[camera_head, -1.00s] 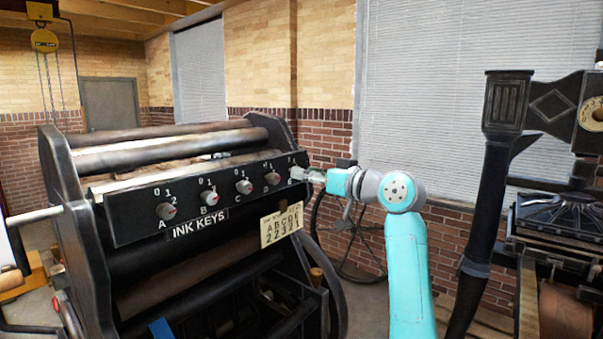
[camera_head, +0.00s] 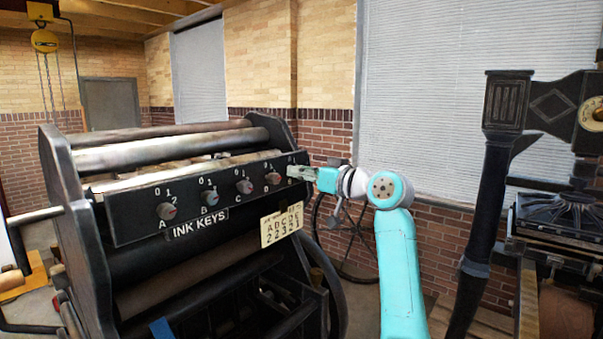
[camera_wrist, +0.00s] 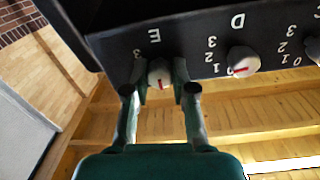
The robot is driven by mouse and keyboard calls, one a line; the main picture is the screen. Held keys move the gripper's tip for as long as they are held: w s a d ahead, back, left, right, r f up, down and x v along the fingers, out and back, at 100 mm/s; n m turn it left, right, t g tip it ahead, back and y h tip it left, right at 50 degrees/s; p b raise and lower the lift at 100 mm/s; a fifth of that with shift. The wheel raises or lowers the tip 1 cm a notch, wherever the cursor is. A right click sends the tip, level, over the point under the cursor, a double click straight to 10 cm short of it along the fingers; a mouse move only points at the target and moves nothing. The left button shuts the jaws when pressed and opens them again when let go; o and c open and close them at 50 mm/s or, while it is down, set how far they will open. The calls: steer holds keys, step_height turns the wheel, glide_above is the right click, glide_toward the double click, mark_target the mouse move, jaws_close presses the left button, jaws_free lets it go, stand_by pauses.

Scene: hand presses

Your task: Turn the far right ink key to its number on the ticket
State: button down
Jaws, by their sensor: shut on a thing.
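The far right ink key, E (camera_wrist: 160,72), is a pale round knob with a red mark on the dark panel. In the wrist view the picture is upside down, and the fingers of my gripper (camera_wrist: 160,80) stand on both sides of the knob, shut on it. The mark points roughly down in that view. A 3 shows beside the knob; its other numbers are hidden. In the head view my gripper (camera_head: 303,173) covers key E at the panel's right end. The ticket (camera_head: 281,225) hangs below the panel; its small print seems to show 1 under E.
Key D (camera_wrist: 243,61) sits close beside my gripper. Keys A (camera_head: 166,211), B (camera_head: 210,198) and C (camera_head: 244,186) line the panel further left. A spoked wheel (camera_head: 352,240) stands behind my arm, and another dark press (camera_head: 555,230) stands at the right.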

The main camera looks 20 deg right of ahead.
steer(key=shift+m, duration=3.8)
steer(key=c, duration=1)
jaws_free()
steer(key=shift+o, duration=0.2)
steer(key=shift+d, duration=0.15)
steer(key=v, duration=1.1)
steer(key=shift+s+d, duration=0.25)
steer(key=shift+s, duration=0.05)
steer(key=shift+r, duration=0.1)
